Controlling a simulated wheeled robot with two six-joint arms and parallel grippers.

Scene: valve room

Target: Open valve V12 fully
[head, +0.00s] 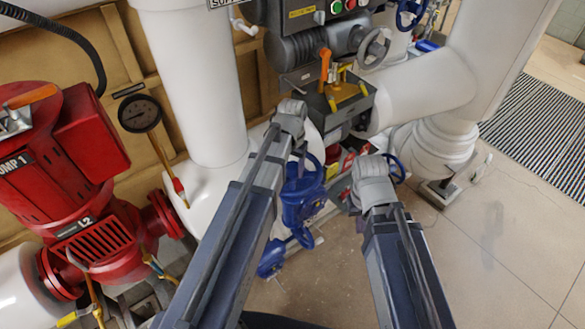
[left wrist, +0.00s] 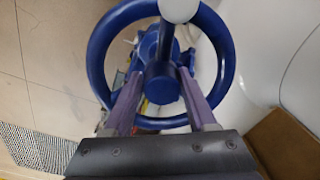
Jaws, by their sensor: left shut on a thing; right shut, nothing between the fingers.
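A blue handwheel (left wrist: 226,62) with a hub and spoke fills the upper part of the left wrist view. A pale round knob (left wrist: 178,9) sits at its rim. My left gripper (left wrist: 161,75) has its two fingers on either side of the wheel's middle, shut on it. In the head view the blue valve (head: 302,198) stands below my left wrist, and my left gripper (head: 301,160) reaches down to it, partly hidden by my arm. My right gripper (head: 338,186) is shut and empty, just right of the blue valve. I cannot read a V12 tag.
A red pump (head: 75,160) and a pressure gauge (head: 139,113) stand left. White pipes (head: 190,80) rise behind. A grey actuator (head: 310,50) with an orange lever (head: 324,65) is above. Another blue handwheel (head: 396,170) is at right. Tiled floor (head: 480,240) lies open at right.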

